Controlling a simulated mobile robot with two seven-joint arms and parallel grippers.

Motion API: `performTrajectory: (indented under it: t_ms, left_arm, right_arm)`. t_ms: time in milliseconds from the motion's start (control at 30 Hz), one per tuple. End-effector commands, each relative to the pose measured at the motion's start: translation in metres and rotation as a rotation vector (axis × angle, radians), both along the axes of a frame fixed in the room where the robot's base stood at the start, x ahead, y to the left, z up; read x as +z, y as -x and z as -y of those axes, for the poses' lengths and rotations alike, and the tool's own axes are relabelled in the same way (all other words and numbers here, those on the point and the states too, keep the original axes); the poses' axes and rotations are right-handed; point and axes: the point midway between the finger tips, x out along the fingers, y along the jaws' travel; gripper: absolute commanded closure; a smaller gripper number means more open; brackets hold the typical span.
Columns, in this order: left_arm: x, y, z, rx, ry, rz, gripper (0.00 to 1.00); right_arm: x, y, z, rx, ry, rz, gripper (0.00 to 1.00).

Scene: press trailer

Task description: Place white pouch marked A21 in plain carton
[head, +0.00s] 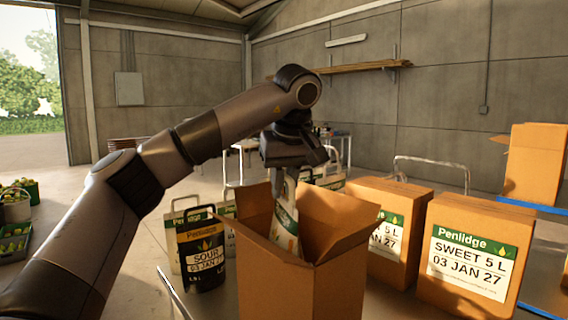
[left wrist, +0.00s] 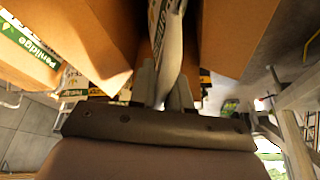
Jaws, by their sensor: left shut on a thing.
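My left gripper (head: 287,180) is shut on a white pouch (head: 286,222) with a green band. The pouch hangs upright at the mouth of the open plain carton (head: 302,285), its lower part hidden behind the carton's raised flaps. Any A21 mark on it cannot be read. In the left wrist view the pouch (left wrist: 169,50) shows edge-on between the two fingers, with brown carton walls (left wrist: 228,35) around it. I cannot tell whether the pouch touches the carton floor. My right gripper is not in view.
A black-labelled SOUR pouch (head: 202,258) and white pouches (head: 181,233) stand left of the carton. Closed Penlidge cartons (head: 468,255) stand to its right. Another open carton (head: 535,165) is at the far right. Green crates (head: 14,240) sit at far left.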

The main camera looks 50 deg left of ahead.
Motion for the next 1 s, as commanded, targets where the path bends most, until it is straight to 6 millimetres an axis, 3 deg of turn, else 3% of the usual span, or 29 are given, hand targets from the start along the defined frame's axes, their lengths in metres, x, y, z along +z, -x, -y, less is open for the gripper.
performTrajectory:
  t_ms: [400,1000]
  left_arm:
    - [-0.045,0.0,0.001,-0.003,0.001,0.007,1.0]
    - [-0.088,0.0,-0.001,0.001,0.001,0.008,1.0]
  right_arm:
    - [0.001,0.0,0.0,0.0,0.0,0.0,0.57]
    - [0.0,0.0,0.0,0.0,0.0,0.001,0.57]
